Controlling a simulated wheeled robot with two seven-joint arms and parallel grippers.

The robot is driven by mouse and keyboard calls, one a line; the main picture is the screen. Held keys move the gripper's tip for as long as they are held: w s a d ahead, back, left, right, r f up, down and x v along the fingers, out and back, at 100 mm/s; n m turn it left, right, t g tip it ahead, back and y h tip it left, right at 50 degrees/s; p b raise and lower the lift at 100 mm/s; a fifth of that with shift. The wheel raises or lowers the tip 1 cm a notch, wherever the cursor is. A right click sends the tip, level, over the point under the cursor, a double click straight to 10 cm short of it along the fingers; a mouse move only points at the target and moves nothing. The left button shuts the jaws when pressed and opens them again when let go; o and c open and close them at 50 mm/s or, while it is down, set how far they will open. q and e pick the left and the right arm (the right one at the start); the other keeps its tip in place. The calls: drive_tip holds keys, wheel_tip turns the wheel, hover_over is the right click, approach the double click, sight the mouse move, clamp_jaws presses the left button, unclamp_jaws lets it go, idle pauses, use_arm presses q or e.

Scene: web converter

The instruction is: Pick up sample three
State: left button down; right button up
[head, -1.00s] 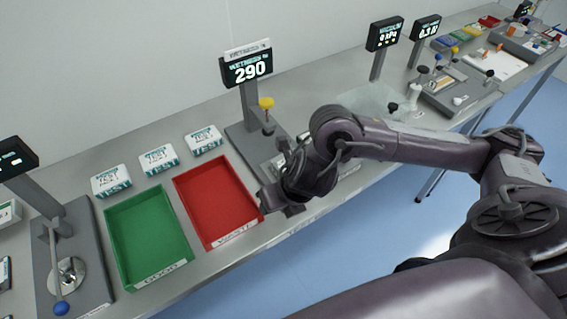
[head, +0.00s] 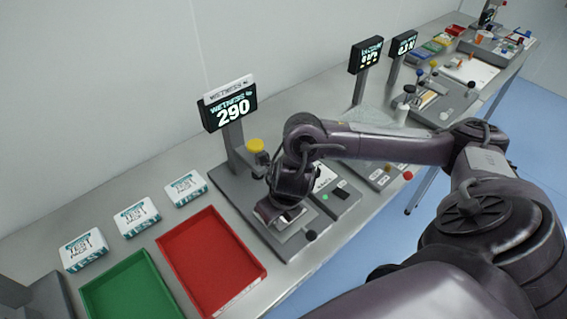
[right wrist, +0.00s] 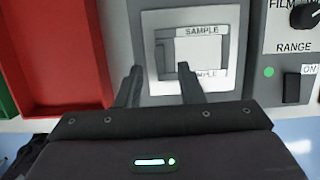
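My right gripper (head: 280,218) hangs low over the grey plate of the wetness tester, right of the red tray. In the right wrist view its two fingers (right wrist: 160,70) are apart, with no object clearly held between them. Below and beyond them lies a white square marked SAMPLE (right wrist: 200,52) on the tester's plate; I cannot tell whether the fingers touch it. Its number is not readable. Three white packs with teal edges and TEST lettering stand in a row behind the trays: left (head: 83,249), middle (head: 136,216) and right (head: 185,188). My left gripper is out of view.
The red tray (head: 212,265) and green tray (head: 130,290) look empty. A panel with a dial (right wrist: 306,15) lies right of the plate. More instruments stand farther right along the bench.

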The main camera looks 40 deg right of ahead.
drive_tip(key=x, duration=0.2)
drive_tip(key=shift+w+f, duration=0.4)
drive_tip(key=shift+f, duration=0.2)
clamp_jaws()
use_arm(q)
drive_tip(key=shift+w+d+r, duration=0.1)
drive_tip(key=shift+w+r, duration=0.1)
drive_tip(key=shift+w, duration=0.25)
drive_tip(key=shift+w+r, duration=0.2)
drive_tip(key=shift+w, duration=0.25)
use_arm(e)
drive_tip(key=shift+r, duration=0.2)
